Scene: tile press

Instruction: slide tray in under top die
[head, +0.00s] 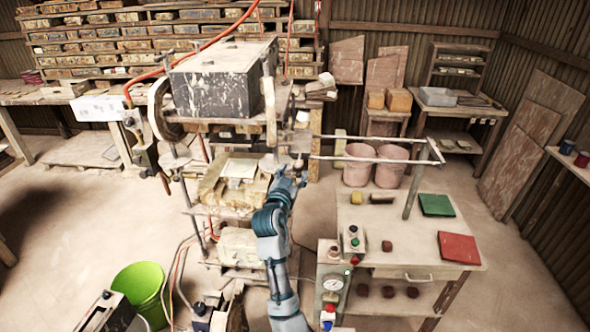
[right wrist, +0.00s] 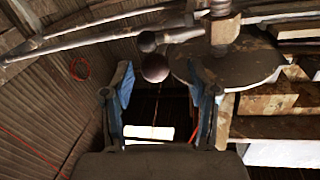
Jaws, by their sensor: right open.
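The press stands left of centre in the head view, with a heavy dark block (head: 222,80) at its top. The top die seems to be in the shadowed gap under this block, but I cannot make it out clearly. A pale, flat, tray-like piece (head: 240,168) lies on the stained press bed (head: 213,190) below that gap. My right gripper (head: 291,180) is at the right side of the bed. In the right wrist view its two blue-padded fingers (right wrist: 162,88) are spread, with nothing between them. Dark round knobs (right wrist: 155,68) show just beyond the fingertips. My left gripper is not in view.
Two pale rails (head: 375,150) run right from the press to an upright post (head: 413,190). A side table holds a green pad (head: 436,205) and a red pad (head: 458,247). A control box (head: 330,285) stands beside my right arm. A green bucket (head: 140,290) is at lower left.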

